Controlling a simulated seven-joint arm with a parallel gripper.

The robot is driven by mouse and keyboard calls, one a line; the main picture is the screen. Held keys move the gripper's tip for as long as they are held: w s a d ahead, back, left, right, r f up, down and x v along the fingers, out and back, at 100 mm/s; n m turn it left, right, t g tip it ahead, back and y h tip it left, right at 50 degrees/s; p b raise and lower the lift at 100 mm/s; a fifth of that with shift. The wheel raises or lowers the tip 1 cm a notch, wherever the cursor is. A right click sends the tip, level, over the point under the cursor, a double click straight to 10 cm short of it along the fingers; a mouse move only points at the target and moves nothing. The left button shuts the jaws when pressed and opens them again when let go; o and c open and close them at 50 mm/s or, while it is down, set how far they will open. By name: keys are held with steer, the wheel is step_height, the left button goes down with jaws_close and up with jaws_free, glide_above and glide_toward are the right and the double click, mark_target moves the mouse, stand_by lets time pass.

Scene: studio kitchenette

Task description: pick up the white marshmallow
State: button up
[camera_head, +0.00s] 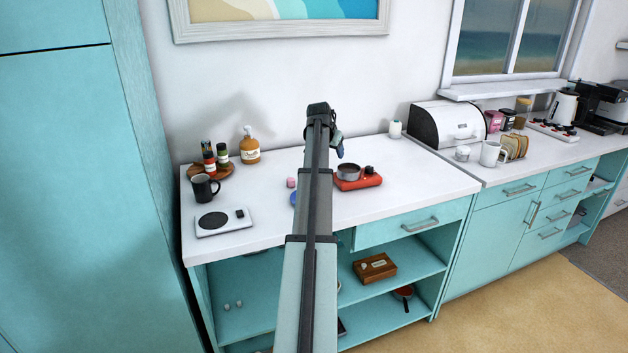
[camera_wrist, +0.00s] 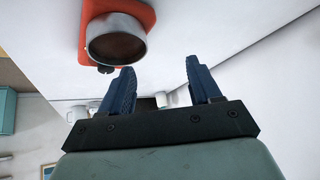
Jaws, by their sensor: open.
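I cannot make out a white marshmallow for certain in either view; my arm hides part of the counter. A small pink block (camera_head: 291,183) lies on the white counter, just left of my arm. My gripper (camera_head: 338,146) is above the counter, near the red burner. In the wrist view its two blue fingers (camera_wrist: 160,66) are spread apart with nothing held between them.
A red portable burner (camera_head: 359,183) with a small pot (camera_head: 348,171) stands right of my arm. A blue object (camera_head: 293,199) is partly hidden by the arm. A scale (camera_head: 222,222), dark mug (camera_head: 204,188) and bottle tray (camera_head: 224,172) stand left.

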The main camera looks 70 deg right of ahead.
steer(key=w+a+r+y, duration=0.2)
steer(key=w+a+y, duration=0.1)
steer(key=w+a, duration=0.35)
steer(key=shift+n+h, duration=0.3)
steer(key=shift+n, duration=0.1)
steer(key=x, duration=1.4)
steer(key=shift+r, duration=0.1)
steer(key=shift+c, duration=0.4)
steer(key=c, duration=1)
steer(key=shift+r, duration=0.1)
step_height(320, 180, up, 10)
steer(key=shift+f, duration=0.1)
